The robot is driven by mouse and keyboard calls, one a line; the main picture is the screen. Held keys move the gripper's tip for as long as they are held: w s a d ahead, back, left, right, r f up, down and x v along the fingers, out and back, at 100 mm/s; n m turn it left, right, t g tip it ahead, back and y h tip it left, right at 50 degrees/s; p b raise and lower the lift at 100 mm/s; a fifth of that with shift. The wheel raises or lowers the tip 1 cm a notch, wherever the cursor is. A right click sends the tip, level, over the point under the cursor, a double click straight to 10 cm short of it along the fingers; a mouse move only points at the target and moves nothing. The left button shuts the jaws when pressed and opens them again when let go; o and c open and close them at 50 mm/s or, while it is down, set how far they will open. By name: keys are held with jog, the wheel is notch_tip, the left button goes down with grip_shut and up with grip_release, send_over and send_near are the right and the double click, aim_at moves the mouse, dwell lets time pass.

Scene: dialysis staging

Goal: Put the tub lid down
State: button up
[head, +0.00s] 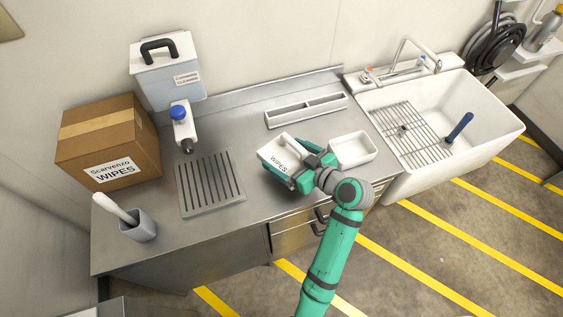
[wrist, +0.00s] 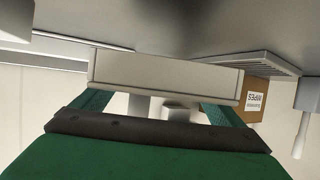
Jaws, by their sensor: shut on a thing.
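The tub lid (head: 274,154) is a white rectangular piece marked WIPES, with a raised handle, at the middle of the steel counter in the head view. My gripper (head: 301,168) is shut on it from the front right. In the wrist view the lid (wrist: 165,75) spans across between the two green fingers of my gripper (wrist: 158,108). It looks close to the counter top, but I cannot tell whether it touches. An open, empty white tub (head: 352,149) stands just right of my gripper.
A slatted drain plate (head: 211,184) lies left of the lid, with bare counter (head: 255,190) between. A divided white tray (head: 306,110) is behind. The sink (head: 487,118) is right.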

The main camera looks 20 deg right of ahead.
aim_at(281, 163)
jog(key=shift+w+a+f, duration=0.5)
jog(key=shift+a+f, duration=0.1)
jog(key=shift+f, duration=0.15)
jog(key=shift+w+a+f, duration=0.1)
jog(key=shift+f, duration=0.85)
jog(key=shift+w+a+f, duration=0.1)
jog(key=shift+f, duration=0.8)
jog(key=shift+f, duration=0.1)
jog(key=o, duration=0.8)
jog(key=shift+o, duration=0.2)
jog(key=shift+s+d, duration=0.1)
jog(key=v, duration=1.2)
